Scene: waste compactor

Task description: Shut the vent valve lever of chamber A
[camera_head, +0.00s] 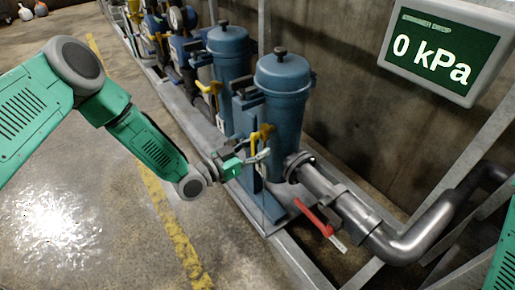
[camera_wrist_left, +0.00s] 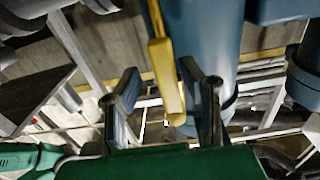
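A yellow lever (camera_head: 262,136) sits on the front of the nearest blue cylindrical chamber (camera_head: 283,100). My left gripper (camera_head: 254,160) is right at this lever, its fingers just below and beside it. In the left wrist view the yellow lever (camera_wrist_left: 165,70) hangs down between the two spread fingers, with gaps visible on both sides, so the gripper is open around it and not closed on it. A red lever (camera_head: 318,218) is on the grey pipe lower right. I cannot read which chamber is A. My right gripper is out of view.
A second blue chamber (camera_head: 229,75) with its own yellow lever (camera_head: 211,90) stands behind. A gauge panel (camera_head: 446,45) reads 0 kPa. A metal frame and a thick grey pipe (camera_head: 405,243) lie right.

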